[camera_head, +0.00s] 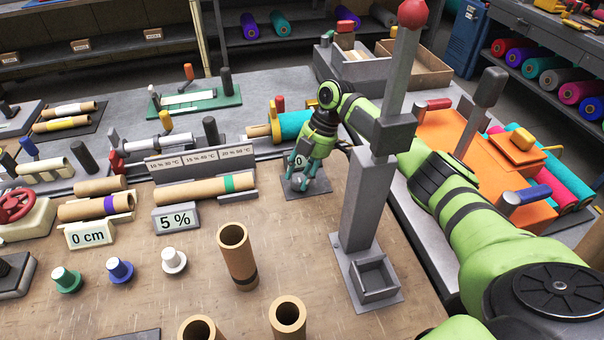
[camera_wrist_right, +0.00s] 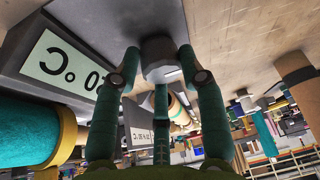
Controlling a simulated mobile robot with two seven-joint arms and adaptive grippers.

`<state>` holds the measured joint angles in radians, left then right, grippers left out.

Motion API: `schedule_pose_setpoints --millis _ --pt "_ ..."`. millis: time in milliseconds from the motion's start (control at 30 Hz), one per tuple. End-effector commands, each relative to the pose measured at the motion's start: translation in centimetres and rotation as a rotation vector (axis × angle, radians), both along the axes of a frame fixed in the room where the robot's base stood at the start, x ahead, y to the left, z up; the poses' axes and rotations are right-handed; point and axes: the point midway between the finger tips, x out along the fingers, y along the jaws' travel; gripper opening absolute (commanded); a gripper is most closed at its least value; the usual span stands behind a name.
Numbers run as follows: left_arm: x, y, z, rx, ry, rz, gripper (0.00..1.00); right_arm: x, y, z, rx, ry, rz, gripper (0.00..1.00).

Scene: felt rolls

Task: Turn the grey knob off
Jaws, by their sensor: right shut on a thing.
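My right gripper (camera_head: 304,178) reaches down to a small grey device with a display at the back right of the wooden table. In the head view the fingers hide most of the knob. My left gripper is not in view.
A teal roll (camera_head: 293,125) lies close behind the gripper. A grey post with a red ball (camera_head: 411,14) stands just right of it. A cardboard tube (camera_head: 237,255) stands upright in front. Signs reading 5 % (camera_head: 176,219) and 0 cm (camera_head: 89,235) stand to the left.

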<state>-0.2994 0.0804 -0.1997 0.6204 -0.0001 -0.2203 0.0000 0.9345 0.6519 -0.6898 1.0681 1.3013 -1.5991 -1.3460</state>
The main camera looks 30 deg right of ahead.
Motion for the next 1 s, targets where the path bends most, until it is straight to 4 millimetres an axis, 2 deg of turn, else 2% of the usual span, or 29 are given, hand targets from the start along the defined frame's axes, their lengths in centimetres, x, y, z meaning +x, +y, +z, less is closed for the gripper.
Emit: schedule_pose_setpoints --millis 33,233,267,300,667,767,1000 --pt "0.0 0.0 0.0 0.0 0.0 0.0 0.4 -0.3 0.6 -0.3 0.009 0.012 0.013 0.09" --pt "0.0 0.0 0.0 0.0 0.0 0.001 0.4 -0.4 0.6 -0.3 0.01 0.014 0.012 0.09" --pt "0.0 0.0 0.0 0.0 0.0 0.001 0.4 -0.4 0.7 -0.4 0.01 0.014 0.012 0.53" --pt "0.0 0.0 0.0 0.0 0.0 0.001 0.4 -0.4 0.6 -0.4 0.009 0.014 0.012 0.61" --pt "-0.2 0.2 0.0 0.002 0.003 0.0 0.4 -0.1 0.1 0.2 0.004 0.006 0.004 0.61" --pt "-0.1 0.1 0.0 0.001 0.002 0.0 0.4 -0.1 -0.4 1.3 0.003 0.003 0.002 0.61" --pt "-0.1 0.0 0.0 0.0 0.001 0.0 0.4 -0.2 -2.2 6.0 0.003 0.002 0.004 0.61"
